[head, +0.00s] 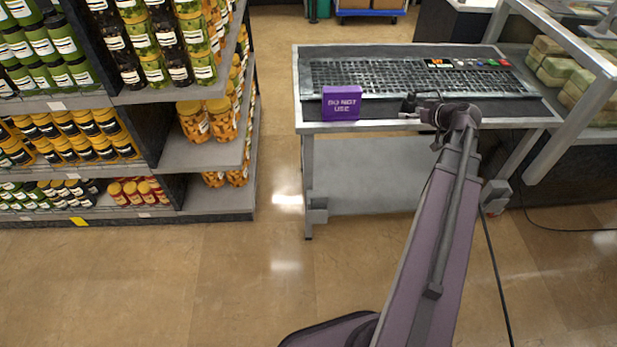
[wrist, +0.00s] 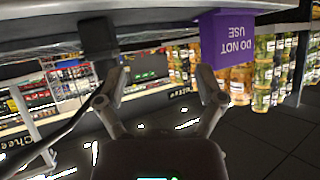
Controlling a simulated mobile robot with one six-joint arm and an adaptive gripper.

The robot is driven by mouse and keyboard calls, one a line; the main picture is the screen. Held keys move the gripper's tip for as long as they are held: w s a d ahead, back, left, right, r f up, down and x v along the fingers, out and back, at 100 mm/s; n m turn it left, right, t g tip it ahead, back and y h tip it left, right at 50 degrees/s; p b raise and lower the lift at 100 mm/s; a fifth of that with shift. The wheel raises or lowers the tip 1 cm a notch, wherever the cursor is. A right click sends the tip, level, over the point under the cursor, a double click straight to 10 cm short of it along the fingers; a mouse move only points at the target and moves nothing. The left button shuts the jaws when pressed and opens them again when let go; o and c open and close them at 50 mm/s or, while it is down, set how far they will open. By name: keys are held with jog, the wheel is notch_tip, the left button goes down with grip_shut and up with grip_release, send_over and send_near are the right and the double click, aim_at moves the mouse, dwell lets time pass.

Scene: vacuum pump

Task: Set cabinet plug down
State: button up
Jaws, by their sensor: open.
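A dark block (wrist: 98,42), apparently the cabinet plug, sits at the bench edge in the upside-down wrist view, just beyond my gripper's left finger. A black cable runs from beside that finger toward the lower left. In the head view a small dark shape (head: 408,103) at the bench's front edge may be the same plug. My gripper (wrist: 162,72) is open, its fingers spread with nothing between them. In the head view my gripper (head: 424,110) is at the front edge of the bench (head: 380,126), small and partly merged with the dark surface.
A purple "DO NOT USE" box (head: 342,103) stands on the bench left of my gripper; it also shows in the wrist view (wrist: 228,38). A perforated panel with coloured buttons lies behind. Shelves of jars (head: 215,200) stand at left. A grey frame (head: 560,110) rises at right.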

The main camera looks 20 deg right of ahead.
jog(key=s+a+f+g+h, duration=0.1)
jog(key=s+a+f+g, duration=0.1)
jog(key=a, duration=0.9)
jog(key=s+a+f+m+g+h, duration=0.1)
jog(key=s+a+f+g, duration=0.2)
jog(key=a, duration=0.9)
jog(key=s+a+f+m+g+h, duration=0.1)
jog(key=s+a+f+g, duration=0.2)
jog(key=a, duration=0.9)
jog(key=f+g, duration=0.1)
jog(key=g, duration=0.2)
jog(key=shift+s+a+f+h, duration=0.15)
jog(key=shift+s+h, duration=0.05)
jog(key=shift+h, duration=0.1)
